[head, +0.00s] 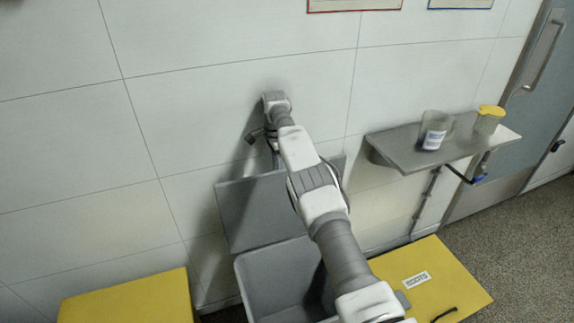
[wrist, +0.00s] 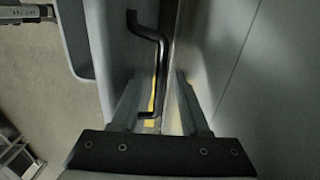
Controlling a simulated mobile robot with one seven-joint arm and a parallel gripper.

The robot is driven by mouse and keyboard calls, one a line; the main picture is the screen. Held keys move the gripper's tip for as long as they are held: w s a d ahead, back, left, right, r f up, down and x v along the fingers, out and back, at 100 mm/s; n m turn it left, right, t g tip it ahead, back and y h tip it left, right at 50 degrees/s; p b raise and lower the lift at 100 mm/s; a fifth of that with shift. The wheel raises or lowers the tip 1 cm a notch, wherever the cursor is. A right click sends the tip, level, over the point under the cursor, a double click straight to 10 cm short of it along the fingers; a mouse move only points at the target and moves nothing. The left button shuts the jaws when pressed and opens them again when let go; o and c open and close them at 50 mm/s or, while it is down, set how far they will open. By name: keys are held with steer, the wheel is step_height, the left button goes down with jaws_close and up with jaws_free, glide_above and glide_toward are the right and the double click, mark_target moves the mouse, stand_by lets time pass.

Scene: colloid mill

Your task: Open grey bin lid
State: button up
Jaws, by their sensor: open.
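The grey bin (head: 262,275) stands against the wall between two yellow bins, and its dark inside shows in the head view. Its grey lid (head: 250,212) stands up at the back, close to the wall, so the bin is open. My arm crosses in front and hides the right part of the lid and bin. In the wrist view a black bent handle (wrist: 150,36) runs down between the fingers. I cannot tell whether they touch it.
A yellow bin (head: 130,302) is at left and a yellow lid (head: 440,280) with a label and black handle at right. A metal wall shelf (head: 400,150) holds a clear jar (head: 434,125) and a yellow-topped cup (head: 488,122). A grey door (head: 510,135) is at far right.

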step_height(320, 180, up, 5)
steer(key=p, duration=0.3)
steer(key=shift+f, duration=0.15)
steer(key=shift+d+f+b, duration=0.2)
steer(key=shift+f+b, duration=0.4)
steer(key=shift+b, duration=0.5)
steer(key=s+d+r+b, duration=0.4)
steer(key=d+r, duration=0.3)
steer(key=d, duration=0.3)
steer(key=shift+d+r+b, duration=0.15)
steer(key=shift+d+b, duration=0.15)
steer(key=shift+b, duration=0.4)
